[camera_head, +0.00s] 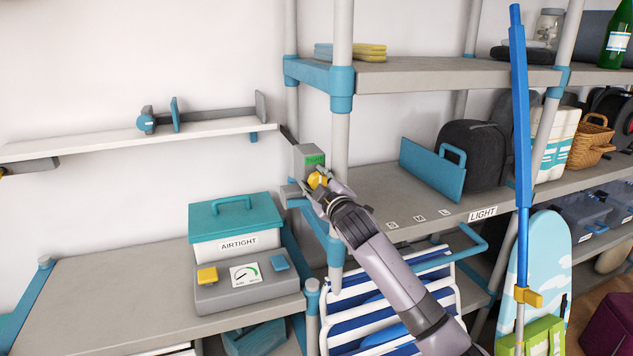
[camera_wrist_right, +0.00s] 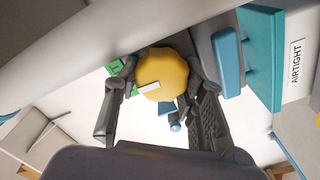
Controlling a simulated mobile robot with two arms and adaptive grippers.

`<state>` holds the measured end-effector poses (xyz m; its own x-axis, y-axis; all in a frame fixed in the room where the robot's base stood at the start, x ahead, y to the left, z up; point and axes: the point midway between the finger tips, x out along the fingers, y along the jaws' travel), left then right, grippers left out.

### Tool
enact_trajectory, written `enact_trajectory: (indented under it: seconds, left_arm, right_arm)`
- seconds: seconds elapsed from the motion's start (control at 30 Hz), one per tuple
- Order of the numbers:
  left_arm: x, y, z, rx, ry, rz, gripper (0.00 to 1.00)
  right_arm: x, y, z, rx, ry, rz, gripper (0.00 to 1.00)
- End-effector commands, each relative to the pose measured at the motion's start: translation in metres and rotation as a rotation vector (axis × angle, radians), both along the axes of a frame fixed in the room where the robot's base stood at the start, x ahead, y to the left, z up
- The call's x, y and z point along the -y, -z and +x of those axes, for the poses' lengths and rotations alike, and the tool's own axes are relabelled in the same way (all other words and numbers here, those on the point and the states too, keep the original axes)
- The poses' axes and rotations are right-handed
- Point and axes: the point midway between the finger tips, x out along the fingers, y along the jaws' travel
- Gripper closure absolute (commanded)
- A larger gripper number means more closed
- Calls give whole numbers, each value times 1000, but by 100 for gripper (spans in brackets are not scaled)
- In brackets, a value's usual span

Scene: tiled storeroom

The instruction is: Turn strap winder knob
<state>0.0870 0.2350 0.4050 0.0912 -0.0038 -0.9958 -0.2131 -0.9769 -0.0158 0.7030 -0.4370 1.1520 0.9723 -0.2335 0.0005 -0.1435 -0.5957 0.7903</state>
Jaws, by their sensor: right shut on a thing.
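The strap winder (camera_head: 308,156) is a small grey box with a green label, at the shelf post in the middle of the head view. Its yellow knob (camera_head: 315,181) is on the front, partly covered by my gripper. My right gripper (camera_head: 322,188) is at the knob, with its fingers shut on it. In the right wrist view the round yellow knob (camera_wrist_right: 163,70) sits between the two fingers, with a white mark on its face. The green label (camera_wrist_right: 119,68) shows behind it. My left gripper is not in view.
The shelf post (camera_head: 341,130) stands close beside my right gripper. A striped folding chair (camera_head: 352,318) is below my arm. A blue pole (camera_head: 521,130) stands at right.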

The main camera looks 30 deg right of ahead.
Motion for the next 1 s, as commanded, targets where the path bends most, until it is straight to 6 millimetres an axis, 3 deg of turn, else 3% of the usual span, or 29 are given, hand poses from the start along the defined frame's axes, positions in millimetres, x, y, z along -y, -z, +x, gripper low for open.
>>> enact_trajectory:
  seconds: [0.17,0.57,1.0]
  left_arm:
    - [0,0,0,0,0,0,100]
    - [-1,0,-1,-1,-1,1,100]
    - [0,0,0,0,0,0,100]
  right_arm:
    - [0,2,0,-5,0,0,54]
    - [-1,2,-6,-3,0,-1,54]
    - [-20,3,-81,-4,-2,-2,54]
